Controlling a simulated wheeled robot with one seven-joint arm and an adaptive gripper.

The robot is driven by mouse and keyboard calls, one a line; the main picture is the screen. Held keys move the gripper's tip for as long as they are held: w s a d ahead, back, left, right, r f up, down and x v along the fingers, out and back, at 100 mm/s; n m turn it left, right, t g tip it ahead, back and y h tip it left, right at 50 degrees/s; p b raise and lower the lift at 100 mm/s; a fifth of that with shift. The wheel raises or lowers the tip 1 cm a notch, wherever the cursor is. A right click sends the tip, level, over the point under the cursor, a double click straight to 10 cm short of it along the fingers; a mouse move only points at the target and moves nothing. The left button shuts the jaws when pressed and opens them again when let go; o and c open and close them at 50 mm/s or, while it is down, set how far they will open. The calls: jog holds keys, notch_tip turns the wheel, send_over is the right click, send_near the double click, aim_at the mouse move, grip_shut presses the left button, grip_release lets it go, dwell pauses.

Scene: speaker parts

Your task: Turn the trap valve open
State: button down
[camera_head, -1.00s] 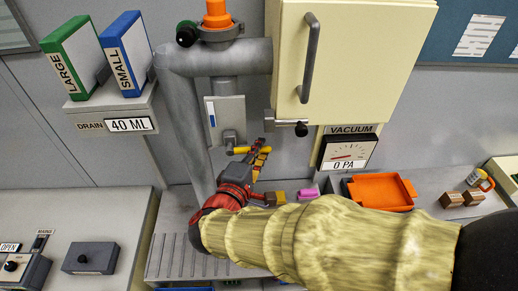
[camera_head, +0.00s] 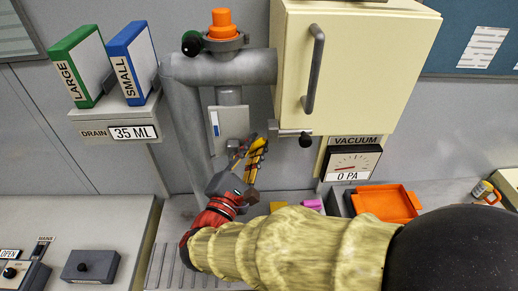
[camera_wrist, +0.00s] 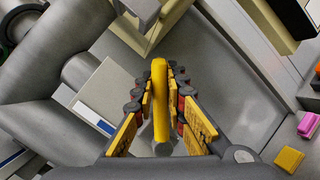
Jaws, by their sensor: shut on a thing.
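The trap (camera_head: 229,121) is a pale grey box with a blue level strip, on the pipe below the orange-topped fitting. Its valve has a yellow bar handle (camera_wrist: 160,88), clear in the wrist view. My gripper (camera_head: 250,150) is just below and right of the trap, with yellow and grey fingers. In the wrist view my gripper (camera_wrist: 160,85) is shut on the yellow handle, with one finger on each side. In the head view the fingers largely hide the handle.
A cream cabinet (camera_head: 362,65) with a grey handle hangs to the upper right, close to my gripper. The drain display (camera_head: 133,132) reads 35 ML; the vacuum gauge (camera_head: 352,163) reads 0 PA. An orange tray (camera_head: 385,203) and pink block (camera_wrist: 308,124) lie to the right.

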jog(key=n, duration=0.2)
jog(key=a+r+n+t+p, duration=0.1)
jog(key=shift+a+r+n+t+y, duration=0.15)
jog(key=shift+a+n+t+y, duration=0.15)
jog(key=shift+n, duration=0.1)
jog(key=shift+a+r+n+t+y+p, duration=0.15)
jog(key=shift+a+n+t+p, duration=0.2)
jog(key=shift+n, duration=0.25)
jog(key=shift+a+r+n+t+y+p, duration=0.15)
jog(key=shift+a+n+t+p, duration=0.15)
jog(key=shift+n, duration=0.3)
jog(key=c, duration=1.8)
grip_release()
jog(key=v, duration=1.2)
jog(key=shift+a, duration=0.1)
